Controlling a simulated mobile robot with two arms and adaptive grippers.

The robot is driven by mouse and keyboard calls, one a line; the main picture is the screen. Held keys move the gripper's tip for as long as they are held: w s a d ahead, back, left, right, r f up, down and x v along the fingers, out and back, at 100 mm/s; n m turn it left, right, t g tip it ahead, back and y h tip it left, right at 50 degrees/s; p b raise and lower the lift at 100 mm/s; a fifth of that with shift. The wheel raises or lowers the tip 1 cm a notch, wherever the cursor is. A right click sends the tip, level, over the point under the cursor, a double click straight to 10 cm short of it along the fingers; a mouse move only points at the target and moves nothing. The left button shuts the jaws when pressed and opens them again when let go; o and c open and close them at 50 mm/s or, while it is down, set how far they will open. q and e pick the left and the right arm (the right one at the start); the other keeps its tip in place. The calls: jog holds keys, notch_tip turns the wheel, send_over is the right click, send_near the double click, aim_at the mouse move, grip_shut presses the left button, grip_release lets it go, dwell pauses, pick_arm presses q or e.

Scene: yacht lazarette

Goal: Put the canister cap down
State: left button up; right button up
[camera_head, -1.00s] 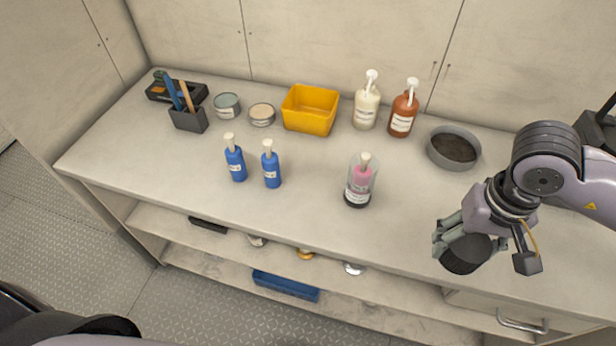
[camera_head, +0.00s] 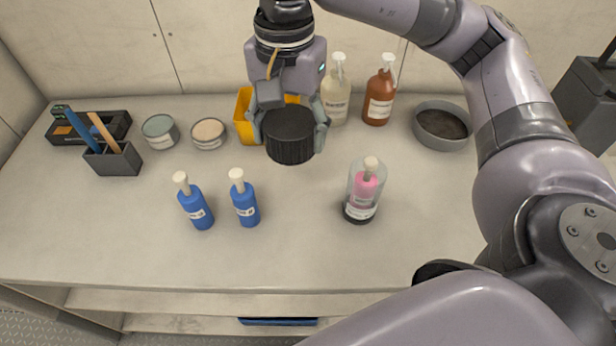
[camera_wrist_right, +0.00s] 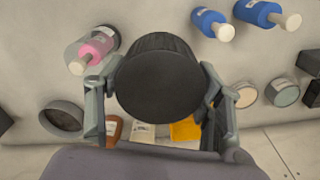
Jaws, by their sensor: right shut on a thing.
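The canister cap (camera_head: 290,136) is a black round cap with a ribbed side. My right gripper (camera_head: 291,130) is shut on it and holds it above the counter, in front of the yellow bin. In the right wrist view the cap (camera_wrist_right: 161,80) sits between the two fingers (camera_wrist_right: 160,92) and hides part of the counter. A clear canister (camera_head: 361,190) with a black base and a pink pump bottle inside stands on the counter to the right of the cap; it has no cap on top. My left gripper is not in view.
The yellow bin (camera_head: 243,118) is partly hidden behind my right gripper. Two blue pump bottles (camera_head: 197,209) stand front left. A cream bottle (camera_head: 336,100), a brown bottle (camera_head: 379,98) and a grey bowl (camera_head: 441,141) are at the back. The counter's (camera_head: 300,240) front middle is clear.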

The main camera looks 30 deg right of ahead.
jog(key=shift+s+r+m, duration=0.1)
jog(key=shift+s+m, duration=0.2)
jog(key=shift+s+f, duration=0.2)
jog(key=shift+f, duration=0.05)
jog(key=p, duration=0.2)
send_near(297, 216)
notch_tip(297, 216, down, 6)
jog(key=shift+r, duration=0.25)
pick_arm(q)
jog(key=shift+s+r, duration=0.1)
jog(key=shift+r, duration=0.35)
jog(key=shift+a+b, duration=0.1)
jog(key=shift+b, duration=0.2)
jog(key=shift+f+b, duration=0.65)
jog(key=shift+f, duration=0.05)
pick_arm(e)
jog(key=shift+f, duration=0.5)
jog(key=o, duration=1.5)
jog(key=shift+o, duration=0.2)
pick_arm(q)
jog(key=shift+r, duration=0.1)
pick_arm(e)
jog(key=shift+r, duration=0.1)
